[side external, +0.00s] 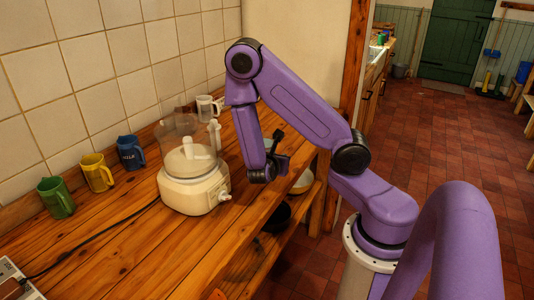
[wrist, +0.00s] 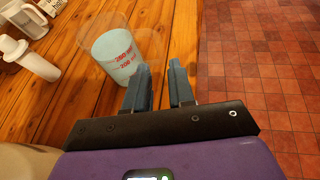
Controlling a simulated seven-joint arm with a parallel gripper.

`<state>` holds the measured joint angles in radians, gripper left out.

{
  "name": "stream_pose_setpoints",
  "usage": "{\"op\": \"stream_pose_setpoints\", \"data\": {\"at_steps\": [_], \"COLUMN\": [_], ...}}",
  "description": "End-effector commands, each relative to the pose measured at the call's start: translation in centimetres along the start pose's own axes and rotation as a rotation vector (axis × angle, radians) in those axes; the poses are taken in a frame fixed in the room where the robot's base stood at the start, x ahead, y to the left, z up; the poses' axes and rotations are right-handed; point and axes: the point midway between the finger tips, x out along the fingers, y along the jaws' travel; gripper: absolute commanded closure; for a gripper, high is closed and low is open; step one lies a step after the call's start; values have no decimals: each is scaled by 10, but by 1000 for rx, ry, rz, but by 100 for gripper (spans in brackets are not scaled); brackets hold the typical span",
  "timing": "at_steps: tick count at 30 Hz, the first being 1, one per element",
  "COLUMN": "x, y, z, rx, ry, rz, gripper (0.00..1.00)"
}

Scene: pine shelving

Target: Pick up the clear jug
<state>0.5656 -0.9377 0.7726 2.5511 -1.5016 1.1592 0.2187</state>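The clear jug (wrist: 112,48) is a see-through measuring cup with red markings and a pale blue tint. It stands on the wooden counter in the wrist view, left of and beyond my fingertips. In the side view only a pale blue bit of it (side external: 269,144) shows behind my gripper (side external: 280,153); the rest is hidden. In the wrist view my gripper (wrist: 160,68) has its two blue-grey fingers apart, with nothing between them. The left fingertip appears close to the jug's near right side; I cannot tell whether it touches.
A cream food processor (side external: 195,185) with a clear bowl stands on the counter (side external: 125,245). Green (side external: 56,197), yellow (side external: 97,172), blue (side external: 130,152) and white (side external: 207,107) mugs line the tiled wall. Bowls (side external: 276,217) sit on the lower shelf. Open floor lies right of the counter edge.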

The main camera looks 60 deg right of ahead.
Motion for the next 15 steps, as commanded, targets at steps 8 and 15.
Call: {"op": "stream_pose_setpoints", "data": {"at_steps": [8,15], "x": [35,52], "y": [-1,-1], "z": [0,0], "rx": [1,3], "ry": [1,1], "rz": [-2,-5], "gripper": [76,76]}}
